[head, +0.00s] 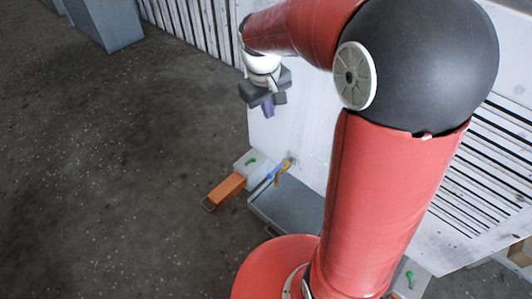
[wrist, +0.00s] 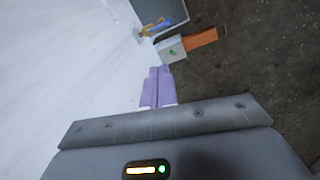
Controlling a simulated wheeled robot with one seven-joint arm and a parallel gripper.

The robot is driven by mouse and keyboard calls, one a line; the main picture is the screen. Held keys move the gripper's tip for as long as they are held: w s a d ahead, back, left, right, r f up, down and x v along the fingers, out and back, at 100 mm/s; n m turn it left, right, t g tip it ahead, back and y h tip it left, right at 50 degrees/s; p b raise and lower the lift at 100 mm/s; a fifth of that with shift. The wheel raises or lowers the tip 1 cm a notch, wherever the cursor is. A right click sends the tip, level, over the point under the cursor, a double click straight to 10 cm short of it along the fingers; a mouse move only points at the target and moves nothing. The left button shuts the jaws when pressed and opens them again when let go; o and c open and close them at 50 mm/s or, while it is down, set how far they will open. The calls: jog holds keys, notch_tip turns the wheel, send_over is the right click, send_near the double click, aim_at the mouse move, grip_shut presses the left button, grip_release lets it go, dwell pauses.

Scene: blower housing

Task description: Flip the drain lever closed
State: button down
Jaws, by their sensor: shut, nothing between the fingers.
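A small blue and yellow fitting (head: 278,171), which looks like the drain lever, sits low on the white housing panel (head: 292,125), above a grey tray (head: 290,212). It also shows at the top of the wrist view (wrist: 153,27). It is too small to tell the lever's exact angle. My gripper (head: 268,108), with purple fingers, is shut and empty. It hangs higher than the fitting and to its upper left in the head view. In the wrist view the fingers (wrist: 160,74) lie together, apart from the fitting, beside the white panel.
A light grey box (head: 247,161) with a green part on top stands beside the fitting. An orange box (head: 226,189) with a wire handle adjoins it. Slatted vents (head: 490,165) line the panel at right.

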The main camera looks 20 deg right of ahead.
jog(key=n+g+b, duration=0.1)
jog(key=n+g, duration=0.1)
send_over(277, 170)
jog(key=w+a, duration=0.5)
notch_tip(277, 170, down, 11)
notch_tip(277, 170, down, 10)
jog(key=w+g+b, duration=0.1)
jog(key=w, duration=0.1)
jog(key=shift+w+a+r+n, duration=0.25)
jog(key=shift+w+a+n, duration=0.05)
jog(key=shift+n, duration=0.1)
jog(key=s+d+f+b, duration=0.1)
jog(key=s+d+f, duration=0.2)
jog(key=f, duration=0.6)
jog(key=shift+s+d, duration=0.25)
jog(key=shift+s, duration=0.9)
